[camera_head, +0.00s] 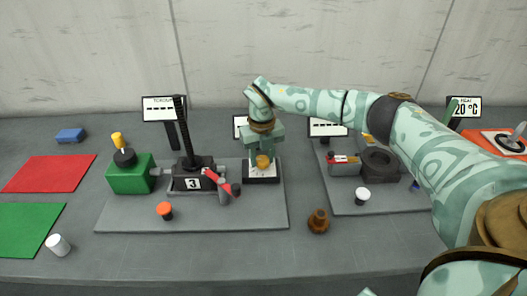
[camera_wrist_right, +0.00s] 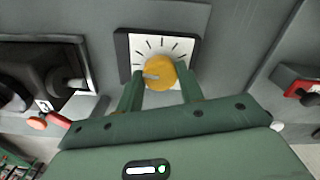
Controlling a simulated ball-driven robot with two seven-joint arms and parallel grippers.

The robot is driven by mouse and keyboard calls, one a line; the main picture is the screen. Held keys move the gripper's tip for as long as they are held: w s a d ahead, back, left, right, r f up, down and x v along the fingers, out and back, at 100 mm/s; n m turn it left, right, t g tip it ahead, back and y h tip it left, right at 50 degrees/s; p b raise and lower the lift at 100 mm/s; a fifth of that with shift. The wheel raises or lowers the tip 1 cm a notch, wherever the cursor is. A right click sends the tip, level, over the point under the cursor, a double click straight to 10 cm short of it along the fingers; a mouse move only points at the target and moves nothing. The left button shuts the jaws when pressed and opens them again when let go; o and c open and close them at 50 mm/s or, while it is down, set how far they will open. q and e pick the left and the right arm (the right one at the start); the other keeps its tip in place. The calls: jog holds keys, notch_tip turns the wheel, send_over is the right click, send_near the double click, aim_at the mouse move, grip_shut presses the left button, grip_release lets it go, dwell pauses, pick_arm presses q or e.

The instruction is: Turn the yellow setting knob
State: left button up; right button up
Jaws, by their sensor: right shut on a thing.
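The yellow setting knob (camera_head: 263,162) sits on a white dial plate (camera_head: 262,172) with black tick marks, on a dark block at the right of the grey board. In the right wrist view the round knob (camera_wrist_right: 159,72) shows a grey pointer aimed to the left. My right gripper (camera_head: 264,152) comes down from above. In the right wrist view its two green fingers (camera_wrist_right: 160,90) stand on either side of the knob, shut on it. They hide part of the dial's lower edge.
A brown bottle-shaped item (camera_head: 318,221) stands in front. A second board (camera_head: 345,205) lies right, below my right arm.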

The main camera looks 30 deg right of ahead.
aim_at(262, 160)
jog(key=shift+r+n+p, duration=0.1)
jog(key=shift+n+p, duration=0.35)
jog(key=shift+n, duration=0.25)
jog(key=o, duration=1)
notch_tip(262, 160, up, 16)
jog(key=p, duration=0.3)
